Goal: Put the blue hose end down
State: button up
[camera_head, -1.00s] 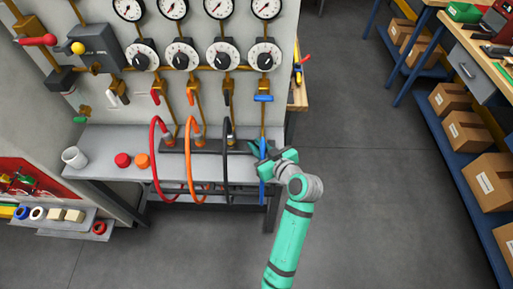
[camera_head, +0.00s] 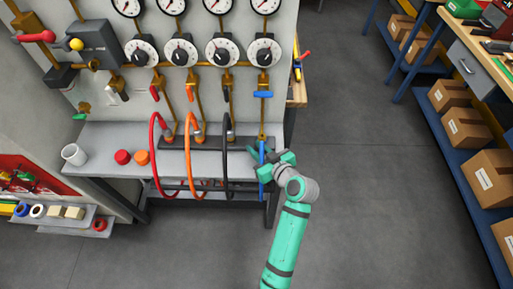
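The blue hose (camera_head: 262,172) hangs at the right end of the grey shelf (camera_head: 200,163), in front of the shelf's front edge. Its upper part shows just left of my gripper (camera_head: 262,157). My gripper is at the hose's upper part, over the shelf's right end, with green fingers pointing left. The fingers overlap the hose, and I cannot tell whether they are closed on it. The blue hose end itself is too small and partly hidden by the gripper.
Red (camera_head: 153,160), orange (camera_head: 188,160) and black (camera_head: 225,160) hoses loop over the shelf edge to the left. Red and orange caps (camera_head: 122,157) and a white cup (camera_head: 74,155) stand on the shelf's left. Open floor (camera_head: 350,190) lies to the right.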

jog(key=shift+r, duration=0.15)
jog(key=shift+r, duration=0.3)
jog(key=v, duration=1.2)
jog(key=s+a+f+m+t+h, duration=0.1)
jog(key=s+f+m+h, duration=0.6)
jog(key=s+f, duration=0.6)
jog(key=s+a+r+t, duration=0.1)
jog(key=s+r, duration=0.3)
jog(key=s, duration=0.4)
jog(key=s+a+r+t, duration=0.2)
jog(key=s+r, duration=0.3)
jog(key=s, duration=0.4)
jog(key=shift+s+a+r+h, duration=0.2)
jog(key=shift+s+a+h, duration=0.1)
jog(key=shift+a, duration=0.25)
jog(key=shift+w, duration=0.1)
